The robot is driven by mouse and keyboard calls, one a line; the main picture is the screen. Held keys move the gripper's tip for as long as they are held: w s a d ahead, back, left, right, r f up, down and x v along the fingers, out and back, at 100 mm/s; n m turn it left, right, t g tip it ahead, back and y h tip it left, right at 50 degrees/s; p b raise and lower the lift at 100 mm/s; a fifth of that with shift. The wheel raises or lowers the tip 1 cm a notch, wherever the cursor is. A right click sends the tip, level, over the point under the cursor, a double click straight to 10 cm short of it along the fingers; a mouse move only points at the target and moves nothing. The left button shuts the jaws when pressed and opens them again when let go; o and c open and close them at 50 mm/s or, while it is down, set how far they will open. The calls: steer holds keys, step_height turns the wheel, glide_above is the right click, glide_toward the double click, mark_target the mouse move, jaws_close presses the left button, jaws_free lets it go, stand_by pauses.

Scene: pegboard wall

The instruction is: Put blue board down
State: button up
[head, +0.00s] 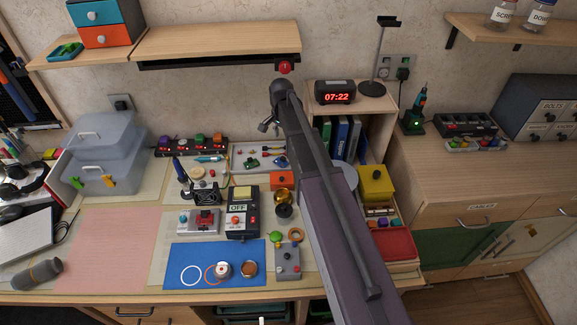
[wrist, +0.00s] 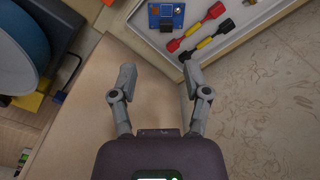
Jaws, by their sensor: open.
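The blue board (wrist: 165,18) is a small blue circuit board with a dark square part on it. It lies in a shallow light tray (wrist: 143,42) at the top of the wrist view, beside red, black and yellow connectors (wrist: 205,22). My gripper (wrist: 160,78) is open, with nothing between its fingers, and the board lies beyond the fingertips, apart from them. In the head view my gripper (head: 270,127) hangs over the back of the desk, above the tray (head: 240,152). The board is too small to make out surely there.
A wooden shelf (head: 215,42) and a red-digit clock (head: 335,93) stand near my arm. A black OFF box (head: 242,222), a gold goblet (head: 284,205) and a blue mat (head: 190,255) crowd the desk. The pink mat (head: 110,245) at left is mostly clear.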

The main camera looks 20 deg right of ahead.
steer(key=s+a+n, duration=0.2)
steer(key=s+n, duration=0.8)
steer(key=s, duration=1.3)
steer(key=shift+s+a+n, duration=0.15)
steer(key=shift+a+n, duration=0.15)
steer(key=shift+a, duration=0.05)
stand_by(0.6)
